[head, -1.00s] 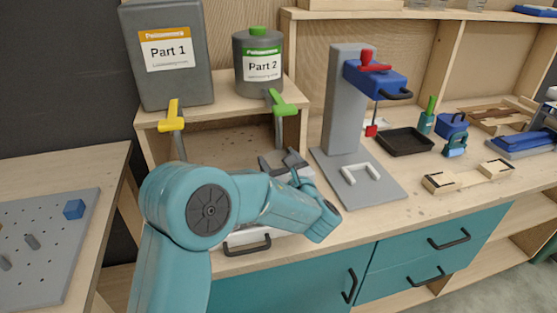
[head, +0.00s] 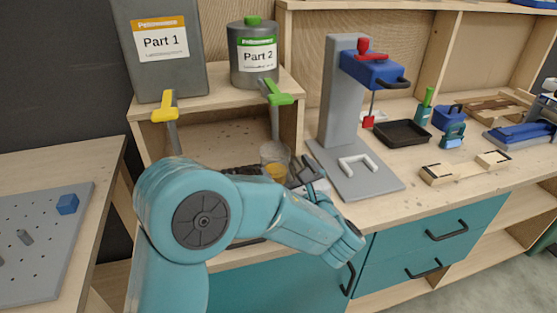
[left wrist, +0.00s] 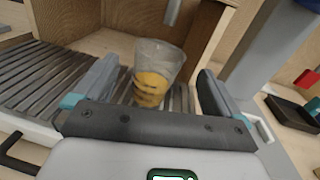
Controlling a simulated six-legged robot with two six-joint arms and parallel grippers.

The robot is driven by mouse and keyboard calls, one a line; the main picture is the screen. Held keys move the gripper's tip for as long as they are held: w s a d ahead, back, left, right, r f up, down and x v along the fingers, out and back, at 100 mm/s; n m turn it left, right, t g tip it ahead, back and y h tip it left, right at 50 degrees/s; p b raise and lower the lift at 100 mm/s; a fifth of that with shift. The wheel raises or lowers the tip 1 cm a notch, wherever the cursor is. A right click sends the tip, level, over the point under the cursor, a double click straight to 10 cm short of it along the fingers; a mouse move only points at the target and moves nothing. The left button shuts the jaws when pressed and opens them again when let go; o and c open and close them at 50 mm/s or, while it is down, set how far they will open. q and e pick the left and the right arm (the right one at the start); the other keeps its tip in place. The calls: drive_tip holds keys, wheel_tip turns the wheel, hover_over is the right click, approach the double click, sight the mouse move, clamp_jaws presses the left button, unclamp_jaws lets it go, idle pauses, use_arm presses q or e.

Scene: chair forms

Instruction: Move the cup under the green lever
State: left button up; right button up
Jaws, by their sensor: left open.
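The cup (head: 274,160) is clear with yellow-orange contents. It stands upright on a dark slatted grate (head: 238,176), below the spout of the green lever (head: 276,92). In the left wrist view the cup (left wrist: 158,62) stands beyond my left gripper (left wrist: 158,72), between its two fingers in the picture, with gaps on both sides. The left gripper (head: 306,174) is open and empty, to the right of the cup in the head view. My left arm hides much of the grate. My right gripper is not in view.
A yellow lever (head: 166,106) is on the Part 1 container (head: 160,50), left of the Part 2 container (head: 254,58). A grey press stand (head: 342,105) is close to the gripper's right. A black tray (head: 402,133) lies further right.

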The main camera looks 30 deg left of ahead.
use_arm(q)
drive_tip(key=v, duration=0.4)
drive_tip(key=shift+d, duration=0.1)
idle(0.5)
